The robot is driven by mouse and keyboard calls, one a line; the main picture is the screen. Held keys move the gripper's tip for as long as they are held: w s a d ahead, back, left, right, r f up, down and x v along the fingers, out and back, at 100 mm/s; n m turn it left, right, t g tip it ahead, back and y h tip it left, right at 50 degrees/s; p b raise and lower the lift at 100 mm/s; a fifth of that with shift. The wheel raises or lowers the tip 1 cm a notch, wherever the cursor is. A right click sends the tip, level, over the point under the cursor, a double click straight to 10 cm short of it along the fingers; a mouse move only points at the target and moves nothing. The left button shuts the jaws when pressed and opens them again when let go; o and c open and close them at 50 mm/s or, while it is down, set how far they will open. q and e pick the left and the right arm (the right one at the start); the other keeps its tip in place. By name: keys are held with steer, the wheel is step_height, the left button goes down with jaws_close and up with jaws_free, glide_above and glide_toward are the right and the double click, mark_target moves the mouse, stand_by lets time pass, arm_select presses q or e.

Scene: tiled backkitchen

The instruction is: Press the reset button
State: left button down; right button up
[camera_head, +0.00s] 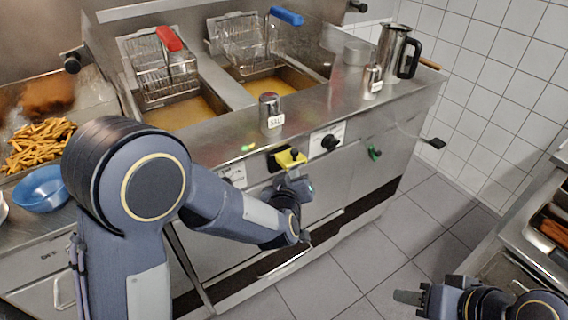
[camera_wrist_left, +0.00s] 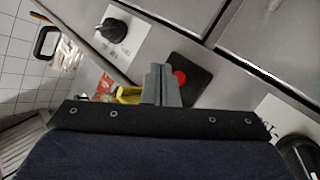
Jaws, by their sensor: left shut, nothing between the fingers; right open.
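A red button (camera_wrist_left: 180,77) on a black plate (camera_wrist_left: 196,82) shows in the left wrist view, just right of my left fingertips (camera_wrist_left: 161,82). A yellow part (camera_wrist_left: 129,95) is on the other side of the fingers. In the head view this is the black and yellow unit (camera_head: 290,158) on the fryer front; its red button is hidden there. My left gripper (camera_head: 297,180) is shut and empty, close in front of it; I cannot tell whether it touches. My right gripper (camera_head: 422,297) is open and empty at the lower right. I cannot read a reset label.
The fryer front also has a black knob (camera_head: 330,142) and a green control (camera_head: 374,153) to the right. A salt shaker (camera_head: 271,113) stands on the ledge above. Fry baskets, a metal jug (camera_head: 393,50) and a blue bowl (camera_head: 42,187) are around. The tiled floor is clear.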

arm_select(q)
steer(key=shift+s+d, duration=0.5)
steer(key=shift+s, duration=0.2)
steer(key=shift+s+d, duration=0.5)
steer(key=shift+s, duration=0.2)
steer(key=shift+s, duration=0.1)
